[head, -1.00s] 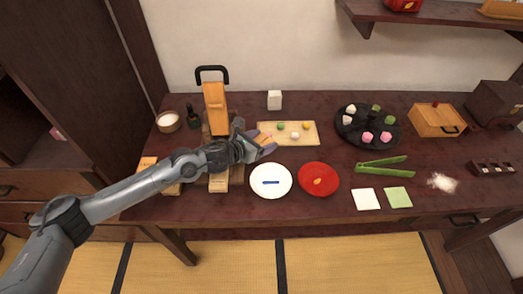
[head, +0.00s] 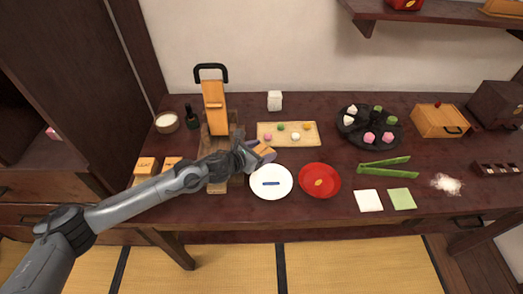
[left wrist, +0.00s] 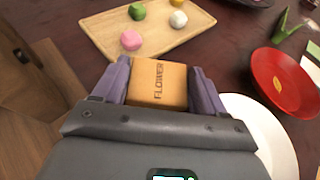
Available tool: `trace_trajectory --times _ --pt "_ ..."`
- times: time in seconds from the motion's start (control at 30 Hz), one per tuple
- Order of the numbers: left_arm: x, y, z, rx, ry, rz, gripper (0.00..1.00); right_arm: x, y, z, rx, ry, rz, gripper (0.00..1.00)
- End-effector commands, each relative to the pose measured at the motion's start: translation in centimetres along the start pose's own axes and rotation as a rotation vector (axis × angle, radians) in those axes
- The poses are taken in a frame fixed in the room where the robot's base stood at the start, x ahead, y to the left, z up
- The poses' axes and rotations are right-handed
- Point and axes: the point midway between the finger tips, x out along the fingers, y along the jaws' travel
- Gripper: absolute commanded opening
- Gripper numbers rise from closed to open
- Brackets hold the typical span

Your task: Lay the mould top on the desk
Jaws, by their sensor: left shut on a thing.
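My left gripper (head: 263,151) is shut on a wooden mould top (head: 264,149). In the left wrist view the mould top (left wrist: 159,84) is an orange-brown block with the word FLOWER on its face, held between the two purple fingers (left wrist: 159,90). In the head view it is just behind the white plate (head: 284,190) and in front of the sweets tray. I cannot tell whether its underside touches the desk (head: 330,220). My right gripper is not in view.
The wooden tray (head: 263,128) with several coloured sweets lies just behind the gripper. A red plate (head: 331,187) is to the right. A tall wooden press (head: 213,98) with a black handle and a block marked LEAF (head: 146,165) are to the left. Green tongs (head: 388,172) lie further right.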

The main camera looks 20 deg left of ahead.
Motion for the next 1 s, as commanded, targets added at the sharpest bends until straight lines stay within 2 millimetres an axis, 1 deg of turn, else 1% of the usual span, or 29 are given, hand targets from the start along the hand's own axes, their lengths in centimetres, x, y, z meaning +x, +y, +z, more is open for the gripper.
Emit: trace_trajectory --times 0.1,0.27,0.3,0.43,0.7,0.87,0.93,1.0 --pt "0.2 0.0 -0.5 0.0 0.0 0.0 0.42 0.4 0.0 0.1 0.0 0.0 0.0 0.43" --pt "0.2 0.0 -0.6 0.0 0.002 0.0 0.42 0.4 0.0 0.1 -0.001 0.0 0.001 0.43" --pt "0.2 0.0 -0.6 0.0 0.004 0.0 0.78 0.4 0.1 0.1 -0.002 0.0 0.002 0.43" --pt "0.2 0.0 -0.7 0.001 0.005 0.0 0.97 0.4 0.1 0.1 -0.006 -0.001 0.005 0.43" --pt "0.2 0.0 -0.8 0.001 0.009 0.0 0.97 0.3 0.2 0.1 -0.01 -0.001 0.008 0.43" --pt "-0.2 0.0 0.1 0.001 0.009 0.0 0.97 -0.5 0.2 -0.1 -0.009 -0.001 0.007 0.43" --pt "-0.6 0.0 0.8 0.001 0.007 0.0 0.97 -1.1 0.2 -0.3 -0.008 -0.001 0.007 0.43" --pt "-1.8 0.1 0.5 0.001 0.008 0.001 0.97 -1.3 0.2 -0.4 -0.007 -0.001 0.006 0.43"
